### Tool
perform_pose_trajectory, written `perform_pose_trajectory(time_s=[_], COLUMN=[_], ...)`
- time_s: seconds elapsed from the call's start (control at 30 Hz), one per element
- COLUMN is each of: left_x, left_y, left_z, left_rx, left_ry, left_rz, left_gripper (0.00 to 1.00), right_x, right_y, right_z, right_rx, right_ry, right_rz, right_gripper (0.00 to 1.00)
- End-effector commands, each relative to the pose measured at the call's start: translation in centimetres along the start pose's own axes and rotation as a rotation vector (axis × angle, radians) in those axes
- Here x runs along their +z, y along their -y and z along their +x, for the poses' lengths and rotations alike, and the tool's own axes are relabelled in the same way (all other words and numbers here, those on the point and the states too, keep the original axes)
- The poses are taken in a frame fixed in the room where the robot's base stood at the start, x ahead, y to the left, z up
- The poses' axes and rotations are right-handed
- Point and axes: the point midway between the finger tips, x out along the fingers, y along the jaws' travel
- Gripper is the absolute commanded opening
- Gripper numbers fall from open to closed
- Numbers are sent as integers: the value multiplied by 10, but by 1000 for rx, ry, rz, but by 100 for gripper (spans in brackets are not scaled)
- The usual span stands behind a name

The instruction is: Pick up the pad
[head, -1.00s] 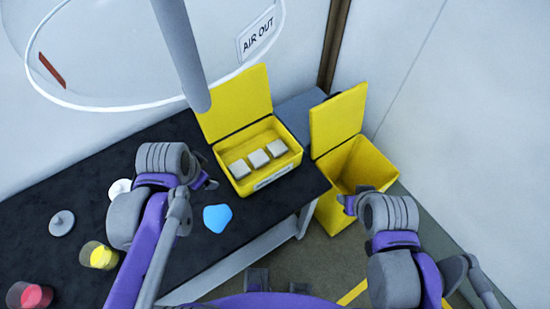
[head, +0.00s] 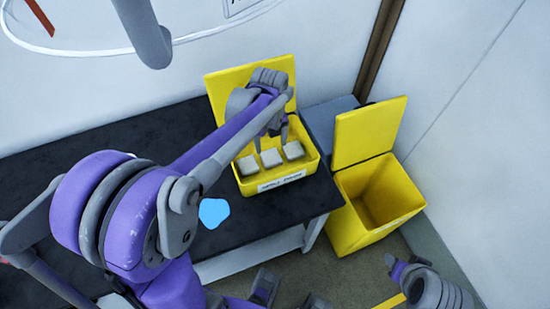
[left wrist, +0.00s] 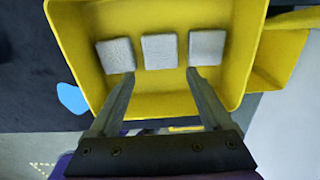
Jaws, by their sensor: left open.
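Three pale grey square pads lie in a row in an open yellow box: a left one (head: 248,165), a middle one (head: 271,158) and a right one (head: 293,150). My left gripper (head: 277,138) is over the box, open and empty. In the left wrist view its fingertips (left wrist: 160,75) appear on either side of the near edge of the middle pad (left wrist: 159,51), apart from it. The height above the pads is hard to judge. My right gripper (head: 393,278) is low at the right, partly shown, away from the box; its jaws are unclear.
The yellow box's raised lid (head: 222,88) stands behind my left gripper. A blue flat piece (head: 214,212) lies on the dark bench (head: 300,205) in front of the box. A lidded yellow bin (head: 360,235) stands open to the right. My left arm hides much of the bench's left side.

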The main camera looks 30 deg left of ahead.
Motion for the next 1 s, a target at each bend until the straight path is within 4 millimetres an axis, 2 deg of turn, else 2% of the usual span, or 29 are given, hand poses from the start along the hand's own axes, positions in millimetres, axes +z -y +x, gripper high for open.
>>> perform_pose_trajectory(time_s=[0.1, 0.33, 0.6, 0.9, 1.0], left_x=[0, -4, -11, -11, -11], left_y=[0, 1, 2, 2, 2], left_z=[18, 36, 73, 78, 77], left_rx=[0, -1, -1, -1, -1], left_ry=[0, 1, 1, 1, 1], left_rz=[0, 0, -3, -2, -2], left_gripper=[82, 82, 82, 82, 66], right_x=[2, 2, 4, 4, 4], right_y=[0, 0, 0, 0, 0], right_z=[2, 3, 6, 6, 6], right_rx=[0, 0, 0, 0, 0], right_ry=[1, 1, 3, 3, 3], right_rz=[0, 0, 0, 0, 0], right_gripper=[50, 50, 50, 50, 50])
